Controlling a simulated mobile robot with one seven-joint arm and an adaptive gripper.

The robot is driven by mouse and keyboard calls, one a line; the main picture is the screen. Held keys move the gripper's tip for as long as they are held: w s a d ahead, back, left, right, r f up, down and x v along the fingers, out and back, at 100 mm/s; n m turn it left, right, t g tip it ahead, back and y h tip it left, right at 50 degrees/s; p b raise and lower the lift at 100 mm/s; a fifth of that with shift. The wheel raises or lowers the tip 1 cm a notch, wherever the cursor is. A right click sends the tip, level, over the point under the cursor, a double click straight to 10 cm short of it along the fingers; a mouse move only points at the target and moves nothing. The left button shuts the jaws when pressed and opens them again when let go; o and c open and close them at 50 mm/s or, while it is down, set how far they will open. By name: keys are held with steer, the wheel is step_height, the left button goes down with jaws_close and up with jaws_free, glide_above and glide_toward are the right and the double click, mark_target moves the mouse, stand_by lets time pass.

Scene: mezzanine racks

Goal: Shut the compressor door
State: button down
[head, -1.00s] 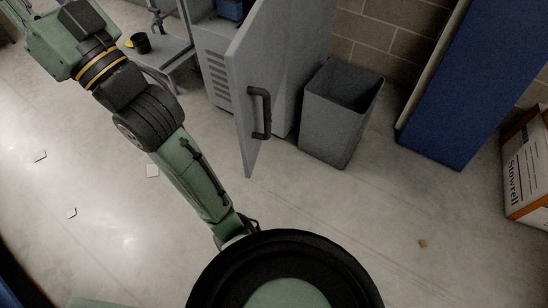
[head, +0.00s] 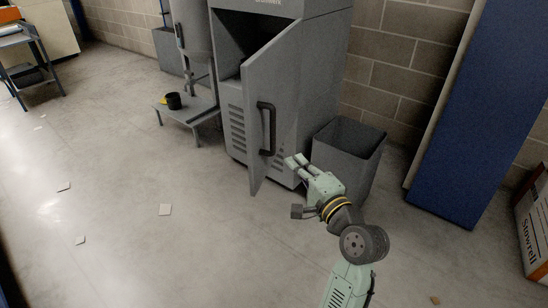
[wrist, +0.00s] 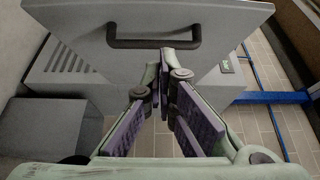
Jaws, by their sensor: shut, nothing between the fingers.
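The grey compressor cabinet (head: 325,60) stands at the back with its door (head: 285,95) swung open. The dark interior shows to the left of the door. A black bar handle (head: 267,128) is on the door's outer face, which faces right. My gripper (head: 291,162) is on that side, right of and below the handle in the picture, and looks apart from it. In the wrist view the door (wrist: 80,20) fills the top, and its handle (wrist: 155,43) lies just beyond my fingertips (wrist: 160,65). The fingers are closed together and empty.
A grey bin (head: 349,150) stands right of the cabinet, close behind my gripper. A low table (head: 193,115) with a black cup (head: 174,101) is at left. A blue panel (head: 465,120) stands at right. The floor at left is mostly clear, with several scraps.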

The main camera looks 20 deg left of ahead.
steer(key=p, duration=0.3)
glide_toward(256, 132)
steer(key=w+a, duration=0.2)
steer(key=w, duration=0.2)
steer(key=shift+s+a, duration=0.1)
steer(key=shift+a, duration=0.5)
steer(key=shift+a, duration=0.1)
